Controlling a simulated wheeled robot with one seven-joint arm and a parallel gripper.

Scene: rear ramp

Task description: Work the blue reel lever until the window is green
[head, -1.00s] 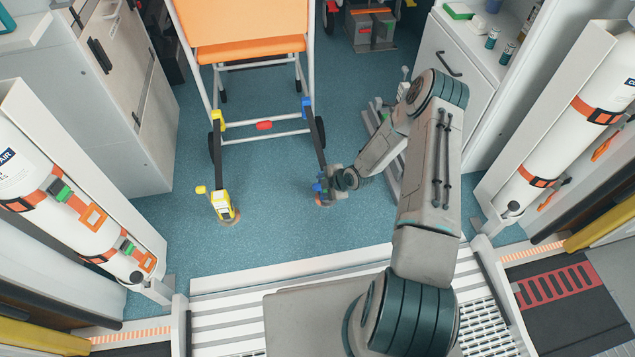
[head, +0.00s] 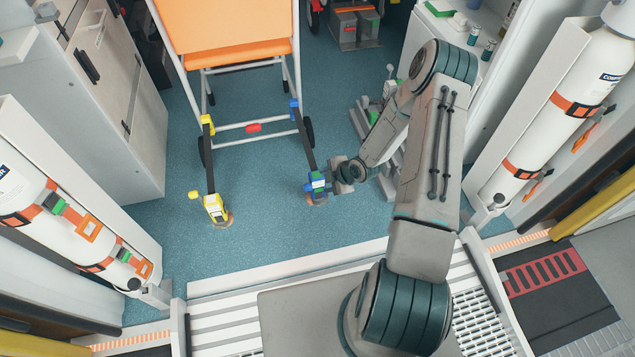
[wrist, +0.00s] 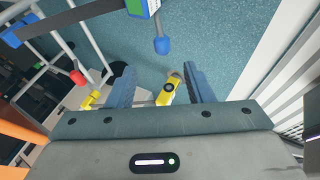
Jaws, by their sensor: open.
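The blue reel (head: 317,187) stands on the floor at the lower end of a dark strap from the chair frame. A green patch shows on its top in the head view, and a green face (wrist: 135,6) shows in the wrist view; this looks like its window. Its lever, a dark stem with a blue knob (wrist: 161,45), points down in the wrist view. My gripper (wrist: 159,70) is open, its two fingers apart. The knob is beyond the fingertips, apart from them. In the head view my gripper (head: 340,178) is just right of the reel.
A yellow reel (head: 216,209) stands to the left on the floor; it shows between my fingers in the wrist view (wrist: 167,93). The orange-seated chair (head: 237,53) stands behind. A white cylinder (head: 562,110) is at right. Blue floor between the reels is clear.

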